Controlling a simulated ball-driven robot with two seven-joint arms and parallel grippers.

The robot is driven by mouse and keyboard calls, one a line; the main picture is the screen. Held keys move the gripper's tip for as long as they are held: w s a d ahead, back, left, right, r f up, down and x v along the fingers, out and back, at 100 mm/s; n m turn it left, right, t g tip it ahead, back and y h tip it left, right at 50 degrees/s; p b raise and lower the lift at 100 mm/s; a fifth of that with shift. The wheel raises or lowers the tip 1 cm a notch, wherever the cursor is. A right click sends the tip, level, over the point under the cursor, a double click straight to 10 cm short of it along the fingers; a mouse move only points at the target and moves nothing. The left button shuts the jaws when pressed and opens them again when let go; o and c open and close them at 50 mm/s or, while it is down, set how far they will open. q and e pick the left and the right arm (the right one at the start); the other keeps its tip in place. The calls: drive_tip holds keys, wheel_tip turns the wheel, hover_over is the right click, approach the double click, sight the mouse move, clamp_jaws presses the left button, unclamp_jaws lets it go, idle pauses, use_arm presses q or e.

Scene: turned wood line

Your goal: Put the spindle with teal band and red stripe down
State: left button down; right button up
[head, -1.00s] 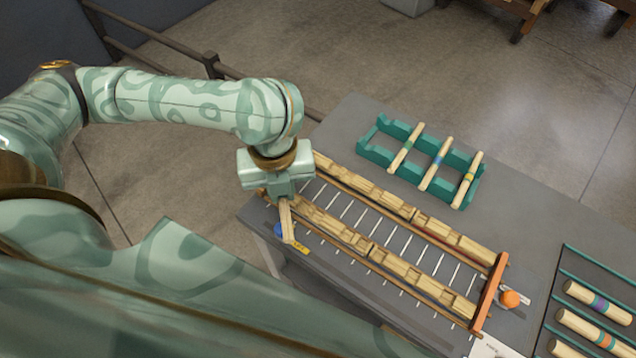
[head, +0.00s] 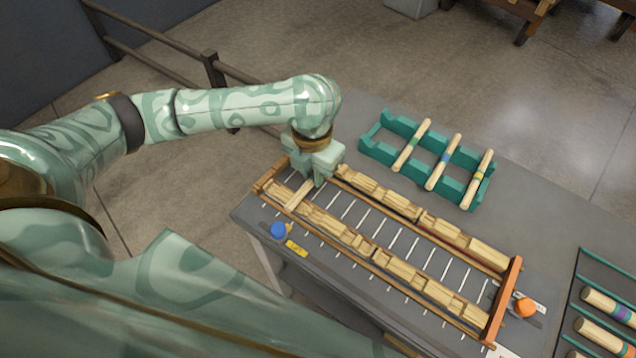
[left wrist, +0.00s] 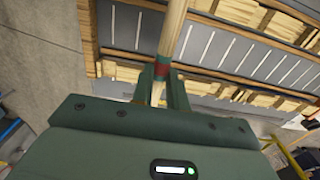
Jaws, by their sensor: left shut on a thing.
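My left gripper (head: 314,180) is shut on the pale wooden spindle (head: 299,194) over the left end of the long rack. In the left wrist view the spindle (left wrist: 173,32) runs up and away from between the fingers (left wrist: 163,88), its red stripe and a bit of teal showing at the grip. The rack (head: 385,285) has two rows of notched wooden blocks with white lines between them. The spindle lies across the direction of the rows; I cannot tell whether it touches them. The gripper hides its far end. My right gripper is not in view.
A teal cradle (head: 372,150) with three banded spindles stands behind the rack. A blue knob (head: 279,230) and a yellow label (head: 296,248) are at the front left, an orange knob (head: 525,307) at the right end. More banded spindles (head: 604,302) lie at the far right.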

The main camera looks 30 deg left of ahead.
use_arm(q)
drive_tip(key=shift+w+f, duration=0.45)
drive_tip(key=shift+f, duration=0.1)
drive_tip(key=f+b, duration=0.1)
drive_tip(key=f, duration=0.1)
drive_tip(key=f+b, duration=0.1)
drive_tip(key=shift+w+f, duration=0.2)
drive_tip(key=shift+f, duration=0.15)
drive_tip(key=shift+w+r, duration=0.1)
drive_tip(key=shift+r, duration=0.05)
drive_tip(key=shift+f, duration=0.25)
drive_tip(key=c, duration=1.4)
unclamp_jaws()
